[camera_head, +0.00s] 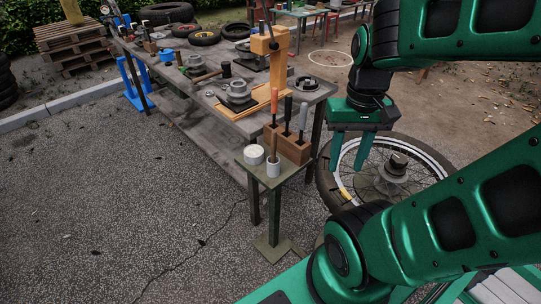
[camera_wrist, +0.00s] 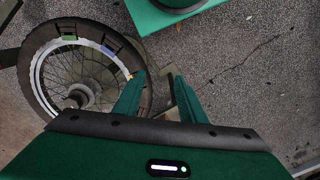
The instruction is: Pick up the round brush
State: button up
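A thin wooden handle (camera_head: 274,147) stands upright in a small whitish cup (camera_head: 273,169) on a small square stand (camera_head: 261,175); it may be the round brush, but its bristles are not visible. A white round tin or roll (camera_head: 254,154) sits beside the cup. My green gripper (camera_head: 350,158) hangs to the right of the stand, above the spoked wheel, with its fingers apart and nothing between them. In the wrist view my gripper (camera_wrist: 158,98) is also open and empty, and I cannot make out the brush there.
A wooden block (camera_head: 289,147) holding several upright handled tools stands just behind the cup. A long workbench (camera_head: 205,90) with tools and parts runs behind. A spoked wheel (camera_head: 430,153) lies right of the stand; it also shows in the wrist view (camera_wrist: 38,75).

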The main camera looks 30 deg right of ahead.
jog(key=n, duration=2.1)
send_near(274, 147)
jog(key=shift+d+r, duration=0.15)
jog(key=shift+d, duration=0.35)
jog(key=shift+w+a+f+n, duration=0.15)
jog(key=shift+w+f+n, duration=0.1)
jog(key=shift+w+n, duration=0.15)
notch_tip(274, 147, down, 11)
jog(key=shift+a+r, duration=0.1)
jog(key=shift+r, duration=0.1)
grip_shut()
